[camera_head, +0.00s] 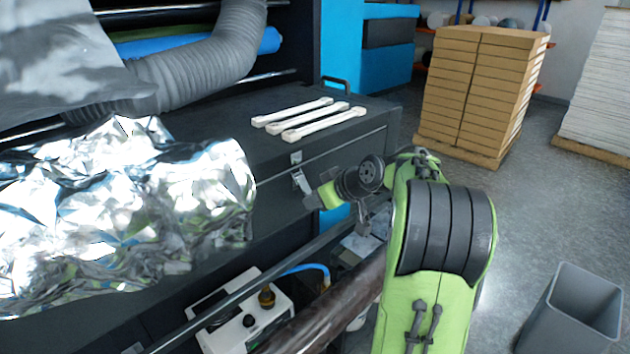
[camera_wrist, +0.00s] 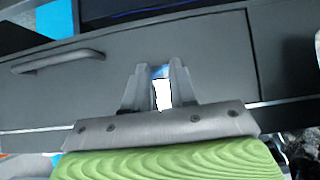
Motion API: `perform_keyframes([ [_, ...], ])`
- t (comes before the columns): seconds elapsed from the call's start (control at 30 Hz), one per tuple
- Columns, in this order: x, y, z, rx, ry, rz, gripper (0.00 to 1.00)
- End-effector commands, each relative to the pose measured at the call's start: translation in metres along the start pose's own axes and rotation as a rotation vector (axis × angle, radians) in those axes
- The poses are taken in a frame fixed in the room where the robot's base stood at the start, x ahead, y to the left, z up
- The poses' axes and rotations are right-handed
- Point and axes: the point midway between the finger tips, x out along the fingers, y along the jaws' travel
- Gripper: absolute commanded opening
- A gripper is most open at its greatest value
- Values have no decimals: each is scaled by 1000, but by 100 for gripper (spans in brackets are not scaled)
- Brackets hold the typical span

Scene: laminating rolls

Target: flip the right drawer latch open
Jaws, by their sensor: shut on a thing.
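The dark drawer (camera_head: 345,158) is in the front of the black cabinet, and it looks closed. A small metal latch (camera_head: 301,181) sits on its front, below a small catch plate (camera_head: 296,157) near the top edge. My gripper (camera_head: 309,197) reaches the drawer front from the right and is at the latch, its fingers closed on it. In the wrist view, my gripper's fingers (camera_wrist: 161,84) stand close together against the drawer front (camera_wrist: 215,60), with a bright piece of the latch (camera_wrist: 162,95) between them. The fingers hide part of the latch.
Several white wrench-shaped pieces (camera_head: 309,117) lie on the cabinet top. Crumpled silver foil (camera_head: 120,205) covers the left side. A dark roll (camera_head: 325,318) and a white device (camera_head: 243,317) are below. A grey bin (camera_head: 572,312) and stacked boxes (camera_head: 482,95) stand right; floor between is clear.

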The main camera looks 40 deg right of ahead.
Motion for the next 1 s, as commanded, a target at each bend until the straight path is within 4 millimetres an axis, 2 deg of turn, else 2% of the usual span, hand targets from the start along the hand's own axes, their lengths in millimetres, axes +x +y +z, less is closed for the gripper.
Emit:
perform_keyframes([
  [0.03, -9, -1, -10, 0, -47, -2, 0],
  [0.5, -30, -1, -28, -2, -468, -4, 0],
  [0.7, -33, -1, -34, -1, -594, -3, 0],
  [1.0, -34, 0, -37, -1, -691, -1, 0],
])
